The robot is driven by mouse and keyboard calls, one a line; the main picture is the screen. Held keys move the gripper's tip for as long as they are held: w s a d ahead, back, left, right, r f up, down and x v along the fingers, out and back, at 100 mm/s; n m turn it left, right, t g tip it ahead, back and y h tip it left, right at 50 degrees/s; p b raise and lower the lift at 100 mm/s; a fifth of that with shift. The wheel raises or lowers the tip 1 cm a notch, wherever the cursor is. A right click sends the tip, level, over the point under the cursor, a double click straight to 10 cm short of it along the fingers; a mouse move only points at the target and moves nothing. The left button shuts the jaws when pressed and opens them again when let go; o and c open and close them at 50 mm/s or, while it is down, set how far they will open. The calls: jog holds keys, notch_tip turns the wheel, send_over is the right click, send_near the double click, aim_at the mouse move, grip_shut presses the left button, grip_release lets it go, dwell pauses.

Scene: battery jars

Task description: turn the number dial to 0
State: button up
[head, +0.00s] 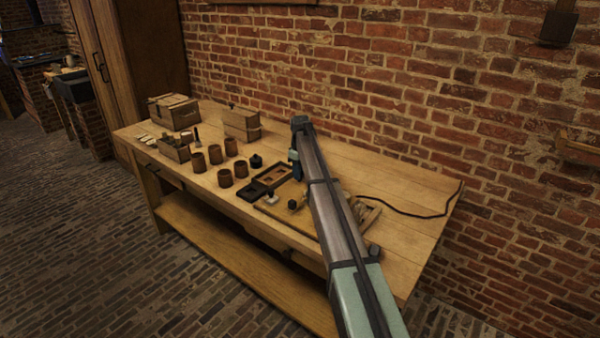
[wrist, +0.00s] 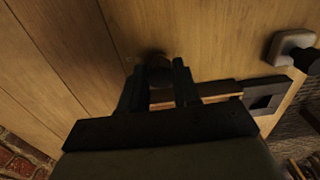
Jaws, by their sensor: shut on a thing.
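In the wrist view a dark round knob (wrist: 160,72), seemingly the number dial, stands on a wooden board (wrist: 205,35). My gripper (wrist: 159,80) has one finger on each side of it and is shut on it. No numbers or pointer mark can be read, so its setting cannot be told. In the head view my gripper (head: 296,172) is low over the bench near the board (head: 268,209); the knob is hidden there by my arm.
A pale square base with a black knob (wrist: 292,46) and a dark frame (wrist: 265,95) are close by. On the bench (head: 405,205) stand several brown jars (head: 225,178), wooden boxes (head: 174,112) and a dark tray (head: 262,186). A black cable (head: 420,214) lies at the right.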

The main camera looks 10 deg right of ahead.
jog(key=shift+n, duration=1.1)
jog(key=o, duration=1.1)
jog(key=shift+c, duration=0.2)
notch_tip(320, 180, up, 14)
jog(key=shift+f, duration=0.15)
